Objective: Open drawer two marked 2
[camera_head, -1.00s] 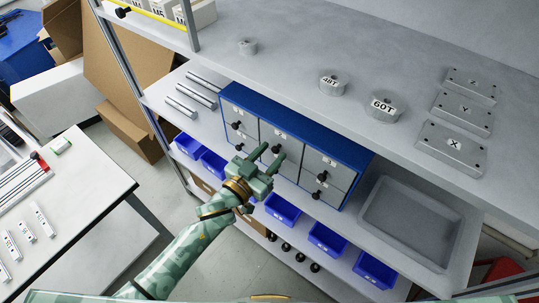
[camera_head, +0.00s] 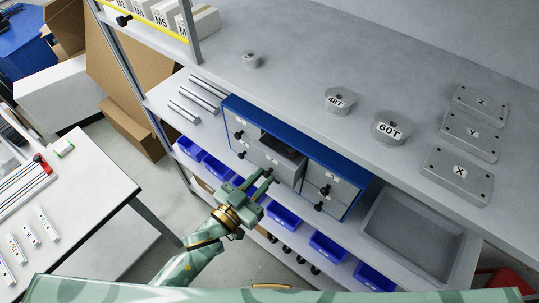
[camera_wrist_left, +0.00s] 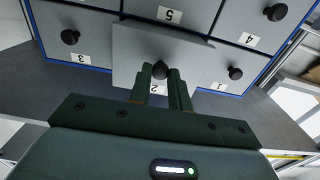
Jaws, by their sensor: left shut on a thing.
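The drawer marked 2 (camera_head: 275,159) is the upper middle one of a blue cabinet (camera_head: 352,160) under the worktop. It stands partly pulled out, and something dark shows inside it. In the left wrist view, which is upside down, its grey front (camera_wrist_left: 200,55) stands out past its neighbours, with the label 2 (camera_wrist_left: 154,89) between my fingers. My left gripper (camera_head: 264,181) is in front of the drawer. In the wrist view its fingers (camera_wrist_left: 161,78) are shut on the drawer's black knob (camera_wrist_left: 160,69). My right gripper is not in view.
Other drawers with black knobs, such as 3 (camera_wrist_left: 50,30) and 1 (camera_wrist_left: 236,73), are shut. A white table (camera_head: 75,210) stands at left.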

